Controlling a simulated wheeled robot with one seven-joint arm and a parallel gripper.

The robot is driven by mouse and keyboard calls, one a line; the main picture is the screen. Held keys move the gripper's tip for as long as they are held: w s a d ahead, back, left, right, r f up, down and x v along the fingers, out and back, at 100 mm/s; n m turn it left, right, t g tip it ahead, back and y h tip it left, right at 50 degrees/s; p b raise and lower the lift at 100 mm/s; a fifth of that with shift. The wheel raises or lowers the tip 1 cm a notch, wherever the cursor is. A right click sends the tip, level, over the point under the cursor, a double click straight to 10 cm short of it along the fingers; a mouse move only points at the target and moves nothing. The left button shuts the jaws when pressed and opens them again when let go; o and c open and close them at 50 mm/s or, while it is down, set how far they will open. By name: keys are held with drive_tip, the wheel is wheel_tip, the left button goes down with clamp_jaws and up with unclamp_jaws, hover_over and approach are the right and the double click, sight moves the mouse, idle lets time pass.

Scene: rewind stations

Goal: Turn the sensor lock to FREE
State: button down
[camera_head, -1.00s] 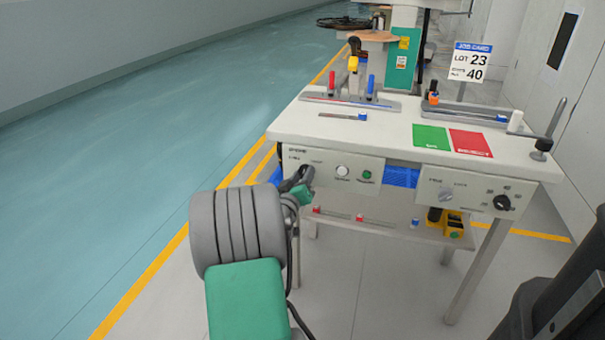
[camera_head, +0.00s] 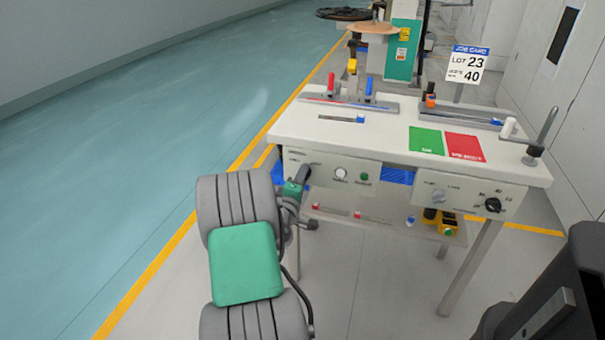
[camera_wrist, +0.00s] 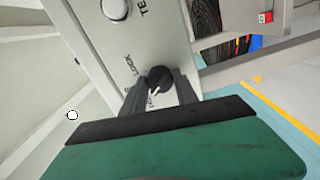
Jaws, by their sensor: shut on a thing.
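The sensor lock appears as a dark round knob (camera_wrist: 160,76) on a pale panel in the wrist view, with a white mark on it. Lettering beside it is partly covered; one word seems to end in "OCK", and I cannot tell which setting the knob is at. My gripper (camera_wrist: 160,88) has a finger on each side of the knob and is shut on it. In the head view my gripper (camera_head: 303,176) is at the left end of the bench's left front panel (camera_head: 325,180), and it hides the knob.
A white button (camera_head: 340,174) and a green button (camera_head: 364,177) sit right of my gripper. The right panel has a grey knob (camera_head: 438,196) and a black dial (camera_head: 493,205). The bench top (camera_head: 385,137) holds fixtures, a green pad and a red pad. Open floor lies left.

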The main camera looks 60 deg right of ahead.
drive_tip(key=shift+n+p, duration=0.35)
drive_tip(key=shift+n, duration=0.35)
drive_tip(key=c, duration=0.9)
unclamp_jaws()
drive_tip(key=shift+c, duration=0.2)
drive_tip(key=s+a, duration=0.1)
drive_tip(key=a, duration=0.6)
drive_tip(key=shift+s+a, duration=0.15)
drive_tip(key=shift+a, duration=0.2)
